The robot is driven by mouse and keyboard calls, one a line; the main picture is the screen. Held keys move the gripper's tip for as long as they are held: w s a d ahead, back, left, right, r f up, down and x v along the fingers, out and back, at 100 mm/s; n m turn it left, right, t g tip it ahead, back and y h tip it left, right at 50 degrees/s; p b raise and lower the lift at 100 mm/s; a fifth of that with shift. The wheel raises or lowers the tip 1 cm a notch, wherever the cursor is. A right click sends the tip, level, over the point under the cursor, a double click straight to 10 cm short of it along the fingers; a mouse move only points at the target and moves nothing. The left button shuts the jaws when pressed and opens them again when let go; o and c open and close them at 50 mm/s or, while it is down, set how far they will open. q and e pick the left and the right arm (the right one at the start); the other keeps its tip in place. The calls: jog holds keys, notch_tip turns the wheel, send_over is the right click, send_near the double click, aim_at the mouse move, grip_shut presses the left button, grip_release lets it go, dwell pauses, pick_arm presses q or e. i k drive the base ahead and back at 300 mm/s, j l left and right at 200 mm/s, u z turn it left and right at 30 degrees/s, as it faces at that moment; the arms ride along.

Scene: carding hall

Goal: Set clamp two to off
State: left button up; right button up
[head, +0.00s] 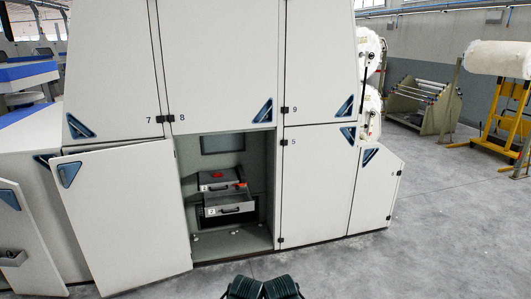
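An open compartment in the large pale machine holds two grey units, each with a dark handle on its front. The lower unit (229,202) bears a label "2". The upper unit (217,178) is set further back and bears a label "1". Small red parts (241,175) show at the right, near the upper unit and above the lower one. I cannot tell which unit each red part belongs to, or any on or off setting. Two dark ribbed parts of mine show at the bottom centre, well short of the compartment. No gripper fingers can be made out.
A pale door (125,215) stands open left of the compartment. Closed panels surround the opening, numbered 7, 8, 9 and 5. Another panel stands ajar at the far left. Grey floor (380,265) is clear in front and to the right. A yellow stand (505,110) holds a white roll.

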aim_at(237, 186)
jog(key=i+u, duration=0.1)
jog(key=i, duration=0.45)
jog(key=i+l+u, duration=0.1)
jog(key=i, duration=0.5)
jog(key=i+l+u, duration=0.1)
jog(key=i+l, duration=0.15)
jog(key=i, duration=0.3)
jog(key=i+l+u, duration=0.35)
jog(key=i, duration=0.15)
jog(key=i+l+u, duration=0.35)
jog(key=i+j, duration=0.1)
jog(key=i, duration=0.05)
